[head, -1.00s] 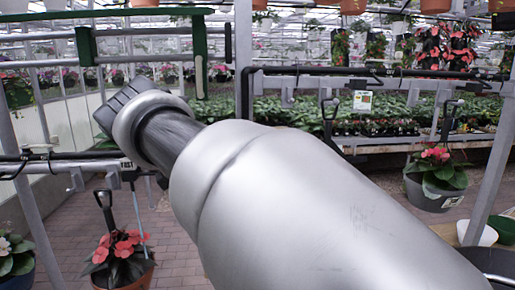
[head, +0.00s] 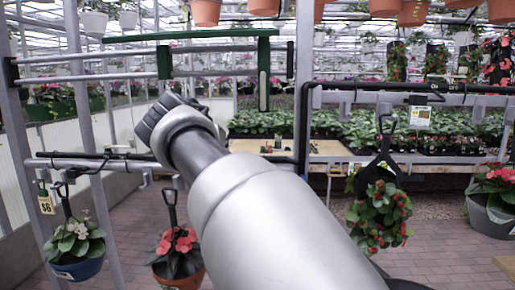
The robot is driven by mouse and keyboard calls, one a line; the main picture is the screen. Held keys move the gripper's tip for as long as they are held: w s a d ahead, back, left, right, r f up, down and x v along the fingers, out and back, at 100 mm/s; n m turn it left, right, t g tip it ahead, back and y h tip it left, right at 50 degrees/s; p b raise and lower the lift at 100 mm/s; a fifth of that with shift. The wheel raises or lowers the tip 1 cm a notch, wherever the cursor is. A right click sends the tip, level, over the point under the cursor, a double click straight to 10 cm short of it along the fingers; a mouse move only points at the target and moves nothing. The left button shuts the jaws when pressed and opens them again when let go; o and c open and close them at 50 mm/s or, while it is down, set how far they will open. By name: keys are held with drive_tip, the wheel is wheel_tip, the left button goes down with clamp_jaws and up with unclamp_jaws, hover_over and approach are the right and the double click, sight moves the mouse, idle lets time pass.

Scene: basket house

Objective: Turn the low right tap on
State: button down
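My arm reaches from the lower right to the upper left in the head view and ends in a dark, ribbed block (head: 168,118), which seems to be the back of my gripper. Its fingers do not show, so I cannot tell its opening. The block is in front of the left railing area, apart from it as far as I see. I cannot make out the low right tap. Dark pipes run along the low left rail (head: 75,163) and the higher right rail (head: 440,98), with small fittings too small to identify.
Hanging pots with pink flowers (head: 75,242) and coral flowers (head: 178,258) are low at left. A red-flowered plant (head: 380,215) and a grey pot (head: 488,217) hang at right. A dark post (head: 304,110) stands behind my arm. Brick floor (head: 440,250) shows between.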

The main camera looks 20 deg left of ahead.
drive_tip(key=c, duration=1.9)
unclamp_jaws()
drive_tip(key=shift+s+a, duration=0.25)
drive_tip(key=shift+a, duration=0.3)
drive_tip(key=shift+c, duration=0.2)
drive_tip(key=shift+o, duration=0.7)
drive_tip(key=shift+a, duration=0.2)
drive_tip(key=shift+o, duration=1.3)
drive_tip(key=shift+a+f, duration=0.1)
drive_tip(key=v, duration=1.2)
drive_tip(key=shift+d, duration=0.35)
